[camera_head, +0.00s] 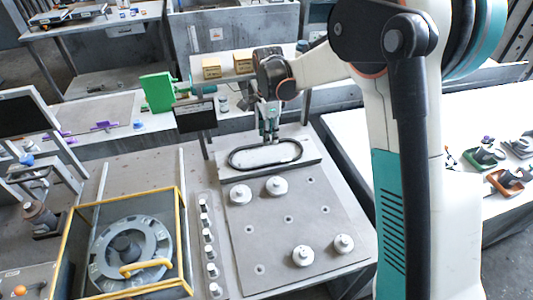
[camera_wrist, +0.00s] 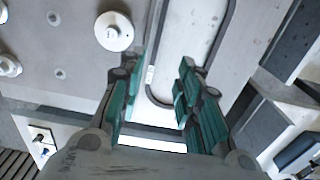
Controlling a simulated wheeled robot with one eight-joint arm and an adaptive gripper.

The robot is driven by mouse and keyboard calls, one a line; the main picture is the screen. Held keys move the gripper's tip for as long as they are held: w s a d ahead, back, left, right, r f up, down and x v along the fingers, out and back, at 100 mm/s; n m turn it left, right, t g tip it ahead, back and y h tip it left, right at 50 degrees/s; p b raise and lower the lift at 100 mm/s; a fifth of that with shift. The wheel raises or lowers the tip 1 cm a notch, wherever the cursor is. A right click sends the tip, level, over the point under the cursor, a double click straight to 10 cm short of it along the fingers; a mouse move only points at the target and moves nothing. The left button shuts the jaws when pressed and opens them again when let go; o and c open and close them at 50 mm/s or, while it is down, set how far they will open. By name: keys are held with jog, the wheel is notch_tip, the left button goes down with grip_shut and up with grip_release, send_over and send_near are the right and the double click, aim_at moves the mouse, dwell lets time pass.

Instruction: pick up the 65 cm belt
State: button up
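The belt (camera_head: 232,160) is a black elongated loop lying flat on a light plate (camera_head: 312,158) at the far end of the grey work board. It also shows in the wrist view as a dark curved band (camera_wrist: 219,38), where one straight run passes between my fingers. My gripper (camera_head: 268,132) points down at the belt's far side; its teal-padded fingers are apart and empty in the wrist view (camera_wrist: 157,62). Whether the fingertips reach down to the belt's level is unclear. Part of the belt's near end is hidden by my fingers in the wrist view.
White round pulleys (camera_head: 277,186) stand on the grey board (camera_head: 270,235) near the belt. A row of small white-topped posts (camera_head: 207,235) lines its left side. A blower housing in a yellow frame (camera_head: 183,240) stands left. A dark screen (camera_head: 195,115) stands close left of my gripper.

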jog(key=b, duration=0.1)
send_over(270, 163)
jog(key=f, duration=0.7)
jog(key=shift+w+a+f, duration=0.1)
jog(key=shift+a+f, duration=0.1)
jog(key=shift+a, duration=0.15)
jog(key=shift+s+d+f+b, duration=0.1)
jog(key=shift+f+b, duration=0.3)
jog(key=shift+f, duration=0.95)
jog(key=shift+s+d+f+b, duration=0.1)
jog(key=shift+f+b, duration=0.3)
jog(key=shift+f, duration=0.9)
jog(key=shift+r, duration=0.1)
grip_shut()
